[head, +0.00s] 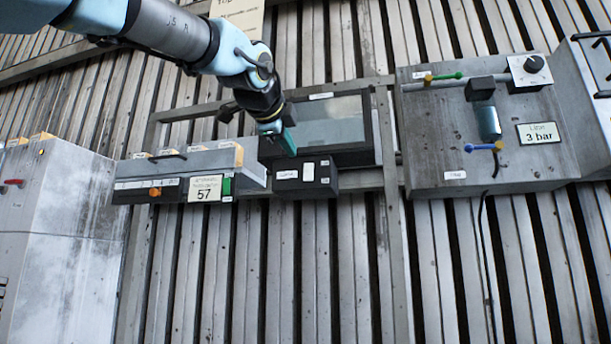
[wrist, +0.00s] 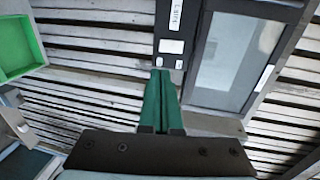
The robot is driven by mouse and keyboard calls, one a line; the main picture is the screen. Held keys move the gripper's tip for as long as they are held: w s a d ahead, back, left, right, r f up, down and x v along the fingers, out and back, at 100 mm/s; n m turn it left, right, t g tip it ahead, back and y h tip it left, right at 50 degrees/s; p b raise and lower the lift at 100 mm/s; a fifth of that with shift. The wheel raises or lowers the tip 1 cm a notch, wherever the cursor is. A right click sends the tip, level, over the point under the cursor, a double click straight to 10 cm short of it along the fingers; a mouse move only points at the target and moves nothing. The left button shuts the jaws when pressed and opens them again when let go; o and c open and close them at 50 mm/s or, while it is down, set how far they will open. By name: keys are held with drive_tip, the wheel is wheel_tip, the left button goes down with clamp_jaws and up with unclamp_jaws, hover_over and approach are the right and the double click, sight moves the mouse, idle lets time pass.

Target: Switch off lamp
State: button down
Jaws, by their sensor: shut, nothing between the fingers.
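The lamp box (head: 286,186) is a small black box on the slatted wall, with a white label that seems to read "Lamp" (head: 287,174). Its white switch (head: 308,172) sits right of that label, with two tiny labels beside it. In the wrist view the dark panel (wrist: 172,30) shows the white switch (wrist: 171,46) just past my fingertips. My gripper (head: 289,146) has green fingers, shut and empty, close to the box's upper edge in the head view. Its tips also show in the wrist view (wrist: 160,72), near the small labels. I cannot tell whether they touch the box.
A framed glass window (head: 330,122) adjoins the lamp box. Left is a panel reading 57 (head: 205,188) with an orange knob (head: 155,192). Right is a large grey panel (head: 440,140) with coloured levers and a 3 bar sign. Bare slats lie below.

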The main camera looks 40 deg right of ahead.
sight(308, 180)
drive_tip(key=shift+d, duration=0.1)
drive_tip(key=p+x, duration=0.5)
drive_tip(key=x, duration=0.8)
drive_tip(key=shift+w+d, duration=0.1)
drive_tip(key=shift+w+d+f, duration=0.15)
drive_tip(key=shift+d, duration=0.1)
